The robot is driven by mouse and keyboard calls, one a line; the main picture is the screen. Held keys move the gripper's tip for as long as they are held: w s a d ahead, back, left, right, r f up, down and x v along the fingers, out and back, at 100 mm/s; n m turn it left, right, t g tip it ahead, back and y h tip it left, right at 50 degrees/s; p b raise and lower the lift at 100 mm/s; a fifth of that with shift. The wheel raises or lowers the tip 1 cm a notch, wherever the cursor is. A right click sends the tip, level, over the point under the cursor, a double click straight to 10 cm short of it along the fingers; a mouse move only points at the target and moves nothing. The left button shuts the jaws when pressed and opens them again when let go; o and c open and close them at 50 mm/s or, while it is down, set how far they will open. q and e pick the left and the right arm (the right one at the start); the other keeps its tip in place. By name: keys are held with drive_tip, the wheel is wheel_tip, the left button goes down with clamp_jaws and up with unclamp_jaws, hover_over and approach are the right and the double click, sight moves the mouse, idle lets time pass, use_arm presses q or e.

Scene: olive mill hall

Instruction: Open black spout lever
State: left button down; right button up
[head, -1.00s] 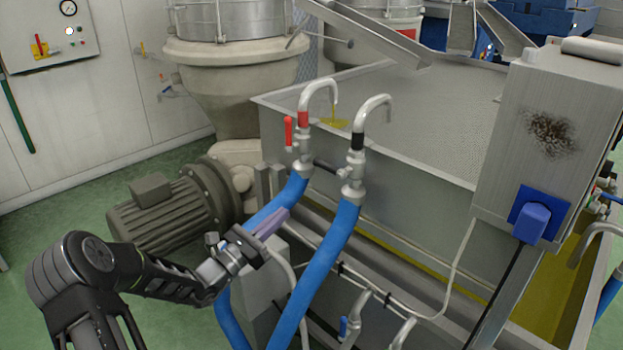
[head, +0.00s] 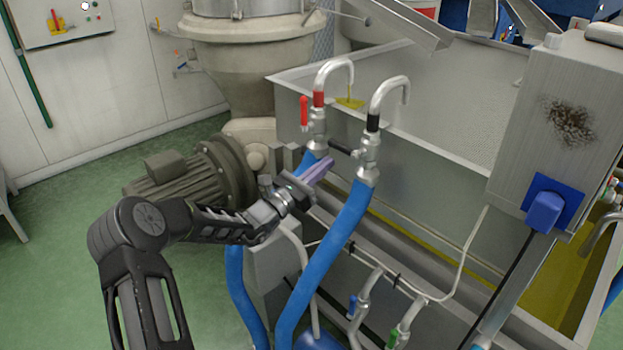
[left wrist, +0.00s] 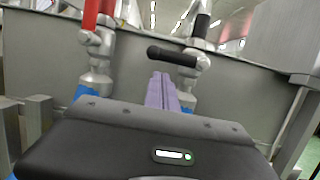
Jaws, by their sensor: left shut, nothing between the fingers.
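The black-banded spout (head: 373,122) is a curved metal pipe on a blue hose at the tank's near wall. Its black lever (head: 343,150) sticks out sideways to the left from the valve. In the left wrist view the black lever (left wrist: 172,56) lies roughly level, just beyond the fingertips. My left gripper (head: 321,166) has pale purple fingers, shut and empty, a little below and left of the lever. In the left wrist view the fingers (left wrist: 161,80) point up towards the lever; I cannot tell if they touch it. My right gripper is not in view.
A red-banded spout (head: 319,98) with an upright red lever (head: 304,112) stands close on the left. Blue hoses (head: 330,250) run below. A grey motor (head: 175,180) is behind my arm. A metal box (head: 560,110) stands at right. Lower green and blue valves are near the front.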

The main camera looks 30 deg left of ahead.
sight(334, 146)
use_arm(q)
drive_tip(key=shift+w+d+r, duration=0.1)
drive_tip(key=shift+w+r, duration=0.15)
drive_tip(key=shift+r, duration=0.25)
drive_tip(key=shift+w+d+r, duration=0.1)
drive_tip(key=shift+w+r, duration=0.1)
drive_tip(key=shift+r, duration=0.25)
